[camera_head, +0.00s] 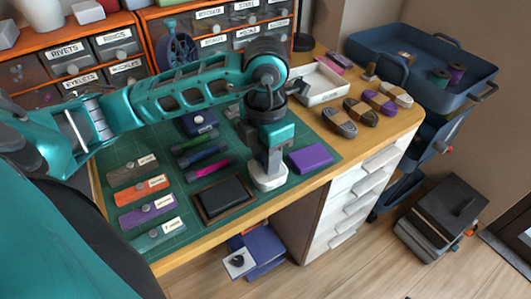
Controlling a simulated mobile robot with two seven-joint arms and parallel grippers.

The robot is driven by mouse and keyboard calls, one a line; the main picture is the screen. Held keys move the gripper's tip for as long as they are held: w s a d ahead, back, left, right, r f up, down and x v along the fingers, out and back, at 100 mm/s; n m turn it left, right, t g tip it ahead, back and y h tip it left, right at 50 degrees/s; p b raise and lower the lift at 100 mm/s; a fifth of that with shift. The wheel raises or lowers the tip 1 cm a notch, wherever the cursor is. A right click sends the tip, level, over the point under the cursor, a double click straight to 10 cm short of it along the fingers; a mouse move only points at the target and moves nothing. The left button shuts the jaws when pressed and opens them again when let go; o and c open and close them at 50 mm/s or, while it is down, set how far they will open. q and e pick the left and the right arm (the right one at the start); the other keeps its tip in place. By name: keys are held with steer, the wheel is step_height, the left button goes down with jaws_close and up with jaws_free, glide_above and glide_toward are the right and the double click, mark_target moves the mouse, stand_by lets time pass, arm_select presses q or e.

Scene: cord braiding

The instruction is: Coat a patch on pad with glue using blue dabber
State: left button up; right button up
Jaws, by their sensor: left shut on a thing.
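My left gripper (266,166) reaches down over the right part of the green cutting mat (250,222). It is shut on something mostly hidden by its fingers. A small white holder or pot (268,182) is right below the fingertips; I cannot tell whether they touch it. A dark pad (224,198) in a brown frame lies left of the gripper. Several slim tools lie behind the pad: a green one (193,142), a dark blue one (208,153) and a magenta one (209,169). I cannot confirm which is the blue dabber. My right gripper is out of view.
A purple block (310,157) lies right of the gripper. Labelled strips (146,208) line the mat's left side. A dark blue box (200,122) stands behind the tools. A white tray (320,86) and cord bundles (364,117) are at the right. Orange drawer racks (215,28) close the back.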

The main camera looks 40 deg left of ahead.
arm_select(q)
steer(key=shift+f+b, duration=0.4)
steer(key=shift+f, duration=0.05)
stand_by(1.3)
steer(key=shift+r+p, duration=2.6)
steer(key=shift+r, duration=1)
